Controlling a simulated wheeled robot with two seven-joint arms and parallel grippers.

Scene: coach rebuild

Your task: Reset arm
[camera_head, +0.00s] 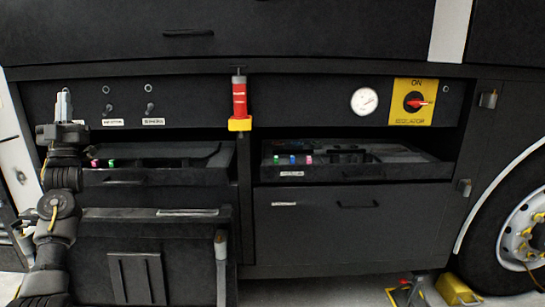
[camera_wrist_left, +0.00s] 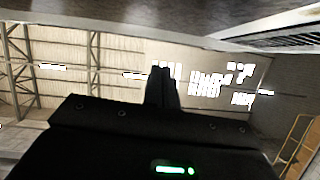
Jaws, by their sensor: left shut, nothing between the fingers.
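My left arm rises along the left edge of the head view, bent, with its left gripper (camera_head: 64,104) pointing up in front of the dark coach panel. In the left wrist view the two dark fingers of the left gripper (camera_wrist_left: 161,86) are together, with nothing between them. That view looks up past the fingers at a pale roof and bright windows. My right gripper is not in view.
The coach side has an open left drawer (camera_head: 125,181), an open right drawer (camera_head: 375,171), a red cylinder (camera_head: 239,100), a gauge (camera_head: 364,101) and a yellow isolator panel (camera_head: 412,115). A wheel (camera_head: 522,230) is at right. Yellow chock (camera_head: 455,289) lies on the floor.

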